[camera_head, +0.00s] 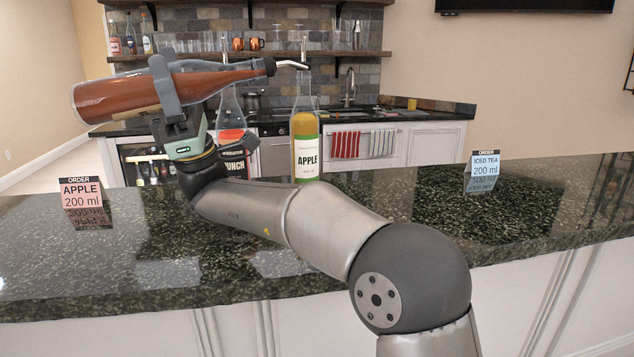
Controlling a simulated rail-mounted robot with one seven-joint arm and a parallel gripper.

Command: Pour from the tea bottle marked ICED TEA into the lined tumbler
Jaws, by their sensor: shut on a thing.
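My gripper (168,92) is shut on a clear bottle (215,82) of red-brown liquid, gripped around its body. The bottle lies almost level above the counter, its dark stopper and metal spout pointing right and slightly up. Its label is not visible, so I cannot read a name on it. No stream shows at the spout. The spout tip overlaps the top of the apple bottle in the picture; I cannot tell the gap in depth. I cannot make out the lined tumbler in this view.
An APPLE bottle (305,143) stands upright on the dark counter (400,214). A partly hidden bottle, its label ending in UNCH (235,165), stands behind my gripper. Order cards stand left, APPLE (80,192), and right, ICED TEA (485,163). The counter between the APPLE bottle and right card is clear.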

